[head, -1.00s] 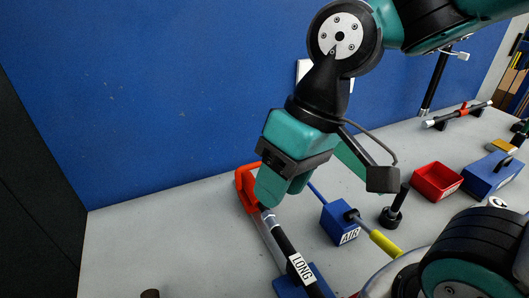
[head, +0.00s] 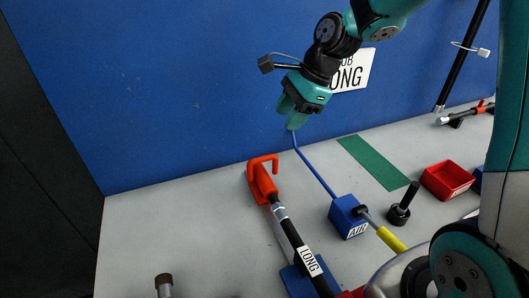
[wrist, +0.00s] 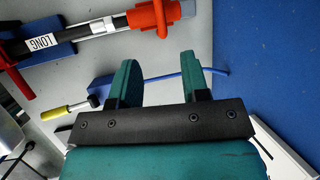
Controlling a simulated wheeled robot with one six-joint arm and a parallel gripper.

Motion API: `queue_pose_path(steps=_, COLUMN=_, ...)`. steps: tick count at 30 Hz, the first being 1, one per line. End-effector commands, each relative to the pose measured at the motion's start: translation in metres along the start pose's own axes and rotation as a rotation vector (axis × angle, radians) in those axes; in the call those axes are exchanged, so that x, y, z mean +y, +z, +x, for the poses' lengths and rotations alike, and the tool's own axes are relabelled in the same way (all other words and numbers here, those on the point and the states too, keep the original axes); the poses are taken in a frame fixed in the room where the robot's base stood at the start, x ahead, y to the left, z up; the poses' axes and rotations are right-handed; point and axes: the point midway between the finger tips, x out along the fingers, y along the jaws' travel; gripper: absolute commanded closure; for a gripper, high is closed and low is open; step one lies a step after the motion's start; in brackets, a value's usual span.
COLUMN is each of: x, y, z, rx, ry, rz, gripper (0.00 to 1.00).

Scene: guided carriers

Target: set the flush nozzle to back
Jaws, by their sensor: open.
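A black lance labelled LONG (head: 292,235) lies on the table in a blue holder. An orange-red piece with a loop (head: 262,181) sits at its far end; it also shows in the wrist view (wrist: 146,17). No part is marked as the flush nozzle. A blue box labelled AIR (head: 345,217) has a thin blue tube (head: 315,170) running back towards the wall, bent near its end. My gripper (head: 292,116) is open and empty, above the back of the table near the wall. The wrist view shows clear space between its fingers (wrist: 158,76), with the tube beyond.
A sign reading LONG (head: 350,72) is on the blue wall, partly hidden by my arm. A green strip (head: 372,162), a black upright knob (head: 403,205) and a red tray (head: 447,179) are to the right. A yellow handle (head: 390,239) lies in front of AIR. The left table is mostly clear.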

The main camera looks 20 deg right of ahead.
Motion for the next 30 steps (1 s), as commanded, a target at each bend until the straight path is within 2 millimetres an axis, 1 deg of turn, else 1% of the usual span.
queue_pose_path(steps=1, x=0.002, y=0.001, z=0.013, rx=-0.001, ry=0.008, rz=-0.001, gripper=0.58)
queue_pose_path(steps=9, x=0.002, y=0.001, z=0.074, rx=0.001, ry=0.008, rz=-0.003, gripper=0.58)
queue_pose_path(steps=12, x=0.001, y=0.001, z=0.094, rx=0.001, ry=0.006, rz=-0.003, gripper=0.58)
queue_pose_path(steps=15, x=0.001, y=0.001, z=0.109, rx=0.000, ry=0.004, rz=-0.003, gripper=0.58)
queue_pose_path(steps=18, x=0.001, y=0.001, z=0.120, rx=0.001, ry=0.003, rz=-0.003, gripper=0.58)
queue_pose_path(steps=21, x=0.001, y=0.000, z=0.126, rx=0.001, ry=0.002, rz=-0.003, gripper=0.58)
queue_pose_path(steps=30, x=0.001, y=0.000, z=0.128, rx=0.001, ry=0.000, rz=-0.003, gripper=0.58)
